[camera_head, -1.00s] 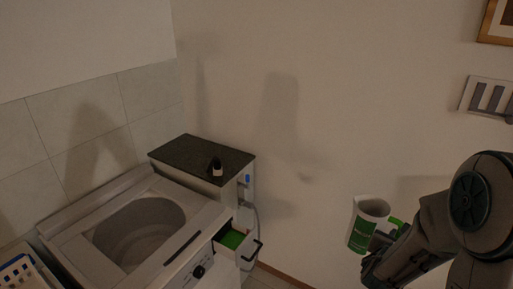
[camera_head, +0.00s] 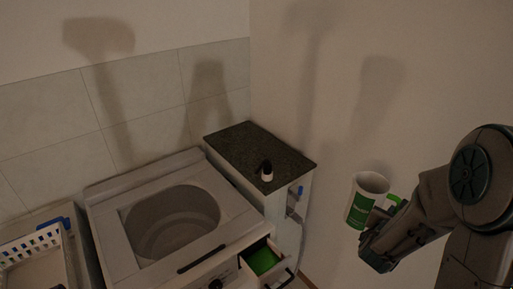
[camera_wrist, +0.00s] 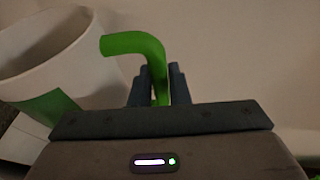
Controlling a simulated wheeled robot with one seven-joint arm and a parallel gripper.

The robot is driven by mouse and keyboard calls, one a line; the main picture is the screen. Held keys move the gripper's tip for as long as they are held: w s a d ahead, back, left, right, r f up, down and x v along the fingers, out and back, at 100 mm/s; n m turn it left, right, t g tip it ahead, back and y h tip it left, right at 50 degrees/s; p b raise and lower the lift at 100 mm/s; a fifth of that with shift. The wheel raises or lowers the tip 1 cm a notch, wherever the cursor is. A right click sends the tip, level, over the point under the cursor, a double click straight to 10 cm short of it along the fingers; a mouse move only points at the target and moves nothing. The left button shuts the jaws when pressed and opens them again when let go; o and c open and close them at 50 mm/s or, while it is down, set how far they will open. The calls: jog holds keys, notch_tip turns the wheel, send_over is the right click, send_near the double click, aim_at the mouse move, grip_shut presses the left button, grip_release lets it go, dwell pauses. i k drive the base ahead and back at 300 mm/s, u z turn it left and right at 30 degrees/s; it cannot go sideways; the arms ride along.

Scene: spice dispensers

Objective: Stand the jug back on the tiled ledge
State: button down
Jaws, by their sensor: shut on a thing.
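The jug (camera_head: 365,205) is white with a green label and a green handle, and it is upright in the air at the right of the head view. My gripper (camera_head: 381,240) is shut on its handle. In the wrist view the green handle (camera_wrist: 135,44) passes between the two fingers of my gripper (camera_wrist: 160,85), and the jug's white body (camera_wrist: 50,60) is at the left. The dark speckled top of the narrow cabinet (camera_head: 240,148) is left of the jug; I cannot tell whether this is the tiled ledge. Pale wall tiles (camera_head: 50,115) run behind the washer.
A small black-and-white bottle (camera_head: 266,172) stands on the dark top near its front edge. A top-loading washer (camera_head: 110,225) with an open tub is left of it. An open drawer with a green inside (camera_head: 262,261) juts out below. A white basket (camera_head: 35,250) is at far left.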

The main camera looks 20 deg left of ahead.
aim_at(270, 153)
jog(key=u, duration=0.5)
jog(key=i, duration=0.55)
jog(key=u, duration=0.95)
jog(key=i, duration=0.35)
jog(key=u, duration=0.25)
